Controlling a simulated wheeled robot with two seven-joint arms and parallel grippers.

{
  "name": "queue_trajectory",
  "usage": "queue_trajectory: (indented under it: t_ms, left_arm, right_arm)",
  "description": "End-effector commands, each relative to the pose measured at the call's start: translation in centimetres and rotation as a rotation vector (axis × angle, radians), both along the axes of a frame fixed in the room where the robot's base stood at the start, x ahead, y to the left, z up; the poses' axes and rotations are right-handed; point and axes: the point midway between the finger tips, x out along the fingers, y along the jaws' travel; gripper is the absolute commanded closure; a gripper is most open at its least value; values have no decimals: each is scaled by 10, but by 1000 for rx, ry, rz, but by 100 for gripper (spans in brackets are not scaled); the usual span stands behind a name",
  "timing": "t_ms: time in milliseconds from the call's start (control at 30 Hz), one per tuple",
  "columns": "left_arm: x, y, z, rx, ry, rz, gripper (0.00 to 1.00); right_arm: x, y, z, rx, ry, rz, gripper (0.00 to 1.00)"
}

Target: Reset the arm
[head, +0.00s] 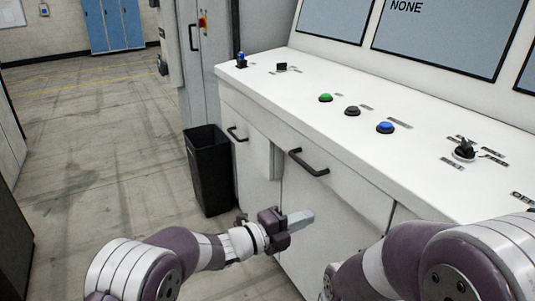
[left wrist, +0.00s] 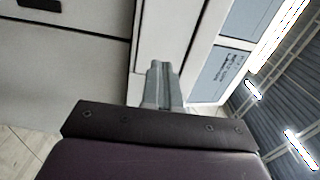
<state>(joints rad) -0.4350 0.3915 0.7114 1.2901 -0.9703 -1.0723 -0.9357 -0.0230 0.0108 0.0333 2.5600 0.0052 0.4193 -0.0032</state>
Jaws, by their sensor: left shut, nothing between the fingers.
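My left gripper (head: 301,219) reaches in from the lower left of the head view. It hangs in front of the white console's drawers, below the console top, and points right. Its pale fingers are shut with nothing between them. They also show closed together in the left wrist view (left wrist: 159,66). My right arm fills the lower right of the head view, and its gripper is out of the picture.
The white console (head: 290,82) bears a green button (head: 326,97), a dark button (head: 352,111), a blue button (head: 385,127) and a black switch (head: 464,150). A black bin (head: 208,170) stands left of its drawers. The floor (head: 90,130) at left is clear.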

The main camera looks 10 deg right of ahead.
Motion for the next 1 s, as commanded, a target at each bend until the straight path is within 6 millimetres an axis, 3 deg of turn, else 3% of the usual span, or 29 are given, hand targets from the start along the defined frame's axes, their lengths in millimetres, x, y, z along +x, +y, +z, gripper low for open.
queue_trajectory:
  t_ms: [67,133,167,233,333,400,467,600,733,767,833,1000]
  left_arm:
    - [15,9,-22,38,153,100,100]
    - [26,35,-64,90,413,288,100]
    - [28,55,-82,108,554,407,100]
    - [22,118,-114,119,871,716,100]
    - [-16,204,-139,83,1227,1108,100]
    - [-54,249,-146,41,1418,1329,100]
    - [-87,278,-148,2,1551,1487,100]
    - [-164,325,-142,-102,1804,1782,100]
    - [-226,356,-122,-288,1972,1954,100]
    - [-220,368,-109,-394,1951,1953,100]
    - [-218,370,-65,-394,1953,1959,100]
    - [-218,369,-2,-385,1951,1957,100]
  right_arm:
    - [0,0,0,0,0,0,3]
    - [0,0,0,0,0,0,3]
    - [0,0,0,0,0,0,3]
    - [0,0,0,0,0,0,3]
    - [0,0,0,0,0,0,3]
    - [0,0,0,0,0,0,3]
    - [0,0,0,0,0,0,3]
    - [0,0,0,0,0,0,3]
    - [0,0,0,0,0,0,3]
    - [0,0,0,0,0,0,3]
    - [-1,0,46,0,2,0,3]
    - [0,0,111,0,-1,0,3]
